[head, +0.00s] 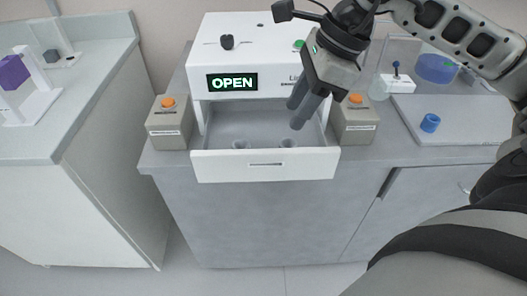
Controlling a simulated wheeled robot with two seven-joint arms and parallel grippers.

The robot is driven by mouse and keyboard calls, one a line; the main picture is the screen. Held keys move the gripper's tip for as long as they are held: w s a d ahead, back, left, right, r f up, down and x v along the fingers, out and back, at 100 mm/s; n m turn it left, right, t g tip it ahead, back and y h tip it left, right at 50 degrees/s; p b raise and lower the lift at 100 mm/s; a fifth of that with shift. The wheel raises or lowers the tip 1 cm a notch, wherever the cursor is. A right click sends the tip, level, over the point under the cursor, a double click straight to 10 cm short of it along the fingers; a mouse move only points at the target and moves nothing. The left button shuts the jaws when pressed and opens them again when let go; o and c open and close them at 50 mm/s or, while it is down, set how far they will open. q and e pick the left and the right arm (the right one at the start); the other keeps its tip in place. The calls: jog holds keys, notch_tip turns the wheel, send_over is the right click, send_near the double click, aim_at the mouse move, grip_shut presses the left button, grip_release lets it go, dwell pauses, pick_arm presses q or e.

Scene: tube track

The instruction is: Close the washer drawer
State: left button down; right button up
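The washer (276,45) is a white box on the grey counter, with a lit display (232,82) reading "OPEN". Its drawer (222,167) is pulled out toward me, and the grey inside shows round holes. My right gripper (296,113) reaches in from the upper right and hangs over the right part of the open drawer. Its two dark fingers look apart with nothing seen between them. I cannot tell whether they touch the drawer. My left gripper is not in view.
Two grey boxes with orange buttons stand beside the drawer, one left (169,128) and one right (356,126). A tray (468,133) with a blue ring (430,123) lies at the right. Another counter (85,100) stands at the left. The floor in front is clear.

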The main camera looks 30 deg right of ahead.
aim_at(271, 151)
jog(key=p+x, duration=0.1)
jog(key=x, duration=1.2)
jog(key=shift+s, duration=0.1)
jog(key=shift+a+f, duration=0.2)
jog(key=shift+f, duration=0.15)
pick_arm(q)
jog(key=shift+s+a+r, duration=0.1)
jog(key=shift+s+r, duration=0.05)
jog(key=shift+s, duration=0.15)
